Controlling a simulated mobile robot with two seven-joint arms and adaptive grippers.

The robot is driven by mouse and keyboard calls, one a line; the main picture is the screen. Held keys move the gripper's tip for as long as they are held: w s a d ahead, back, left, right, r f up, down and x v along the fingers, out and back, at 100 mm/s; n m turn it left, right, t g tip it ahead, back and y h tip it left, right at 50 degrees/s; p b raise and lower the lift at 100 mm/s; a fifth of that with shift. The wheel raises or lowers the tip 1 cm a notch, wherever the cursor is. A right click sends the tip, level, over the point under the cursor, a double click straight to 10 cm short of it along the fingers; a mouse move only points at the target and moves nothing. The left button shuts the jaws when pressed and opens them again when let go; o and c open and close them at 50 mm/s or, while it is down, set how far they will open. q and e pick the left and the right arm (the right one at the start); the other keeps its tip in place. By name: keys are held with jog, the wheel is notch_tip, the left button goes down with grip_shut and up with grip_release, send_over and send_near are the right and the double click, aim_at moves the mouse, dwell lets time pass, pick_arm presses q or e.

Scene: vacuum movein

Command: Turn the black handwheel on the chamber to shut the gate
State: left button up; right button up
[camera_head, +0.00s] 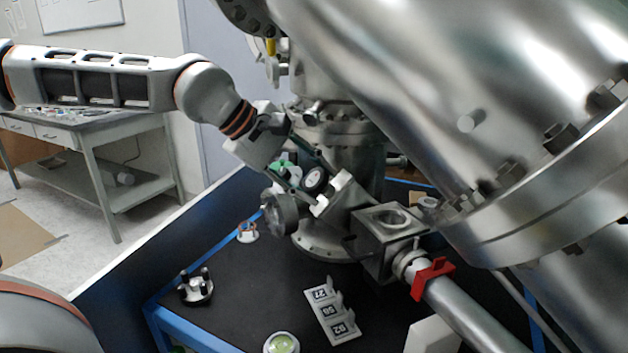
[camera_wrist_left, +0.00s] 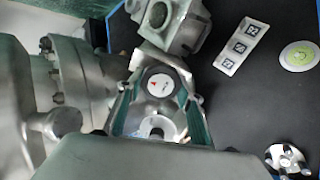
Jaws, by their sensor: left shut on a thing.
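The black handwheel (camera_head: 313,179) is a small dark disc with a pale face, in the middle of the head view beside the steel chamber (camera_head: 345,160). In the left wrist view the handwheel (camera_wrist_left: 160,84) shows a white face with a red mark, between my two green-padded fingers. My left gripper (camera_head: 322,190) reaches down from the upper left and is shut on it, one finger on each side. The exact finger contact is partly hidden. The gate itself is not visible. My right gripper is not in view.
A steel block with a round opening (camera_head: 390,218) and a red handle (camera_head: 431,277) stand close right of the gripper. A grey round flange (camera_head: 280,213) is just left. On the black table lie a marker plate (camera_head: 332,312), a green-topped disc (camera_head: 281,344) and a knobbed part (camera_head: 195,287).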

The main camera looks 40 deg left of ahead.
pick_arm(q)
jog(key=o, duration=1.1)
jog(key=shift+v, duration=6)
